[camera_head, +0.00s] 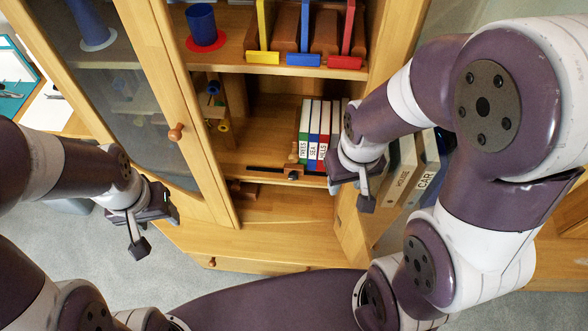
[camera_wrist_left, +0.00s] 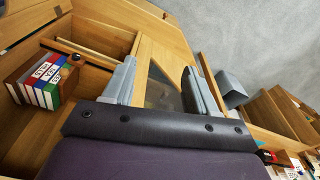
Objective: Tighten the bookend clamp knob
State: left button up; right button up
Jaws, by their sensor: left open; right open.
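A row of labelled books (camera_head: 314,135) stands upright on the middle shelf. A small wooden bookend (camera_head: 293,156) is at their left end. A dark round knob (camera_head: 293,176) sits at the shelf's front, below the bookend, by a dark slot; I take it for the clamp knob. The books (camera_wrist_left: 38,82) also show at the left of the left wrist view. My left gripper (camera_head: 155,230) is open and empty, outside the cabinet and left of the knob. Its two fingers (camera_wrist_left: 162,88) stand wide apart. My right gripper (camera_head: 366,192) is open, right of the knob and apart from it.
A glass door (camera_head: 177,131) with a wooden handle stands at the cabinet's left. A blue cup (camera_head: 201,23) and coloured dividers (camera_head: 304,59) are on the upper shelf. Binders (camera_head: 404,170) stand behind my right arm. The lower shelf (camera_head: 290,205) is mostly bare.

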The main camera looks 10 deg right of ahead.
aim_at(293, 175)
jog(key=k+l+z, duration=0.2)
jog(key=k, duration=0.45)
jog(key=k+z, duration=0.2)
jog(key=k, duration=0.4)
jog(key=i+j+z, duration=0.15)
jog(key=j+z, duration=0.25)
jog(key=i+j+z, duration=0.15)
jog(key=j+z, duration=1.15)
jog(key=j, duration=0.7)
jog(key=k+j, duration=0.1)
jog(key=j, duration=0.6)
jog(key=k+j, duration=0.1)
jog(key=j, duration=0.6)
